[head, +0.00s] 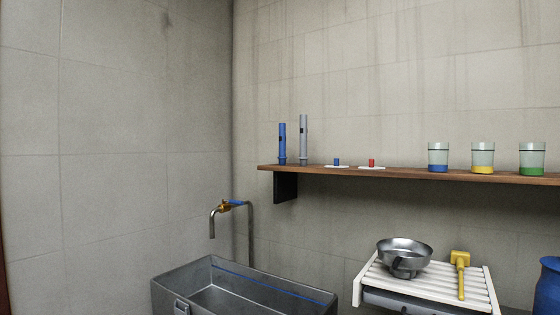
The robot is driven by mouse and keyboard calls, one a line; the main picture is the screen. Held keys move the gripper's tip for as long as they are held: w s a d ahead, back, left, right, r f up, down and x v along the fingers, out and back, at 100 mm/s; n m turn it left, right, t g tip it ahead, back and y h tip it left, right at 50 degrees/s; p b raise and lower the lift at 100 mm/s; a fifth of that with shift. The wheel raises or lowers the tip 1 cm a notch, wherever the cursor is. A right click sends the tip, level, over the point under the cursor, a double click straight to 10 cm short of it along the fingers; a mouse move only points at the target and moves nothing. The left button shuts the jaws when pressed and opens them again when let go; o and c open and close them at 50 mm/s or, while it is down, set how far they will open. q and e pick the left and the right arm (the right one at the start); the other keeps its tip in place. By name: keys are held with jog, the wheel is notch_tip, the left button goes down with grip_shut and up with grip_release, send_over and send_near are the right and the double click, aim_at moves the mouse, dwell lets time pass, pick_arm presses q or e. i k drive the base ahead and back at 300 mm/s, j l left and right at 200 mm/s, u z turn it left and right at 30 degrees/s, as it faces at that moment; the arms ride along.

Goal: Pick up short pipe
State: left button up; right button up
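Two pipes stand upright at the left end of the wooden shelf (400,174). The shorter one is a blue pipe (282,142). The taller one, just to its right, is a grey pipe (304,138) with dark markings. They stand close together but apart. Neither of my grippers shows in the head view.
On the shelf stand two small white plates with a blue piece (336,162) and a red piece (371,163), and cups with blue, yellow (482,158) and green bases. Below are a metal tank (180,287), a tap (226,206), a slatted rack (376,284) with a metal pan (404,248) and yellow mallet (460,262), and a blue barrel (548,287).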

aim_at(282, 156)
jog(key=i+j+z, duration=0.15)
jog(key=j+z, duration=1.05)
jog(key=j, duration=0.2)
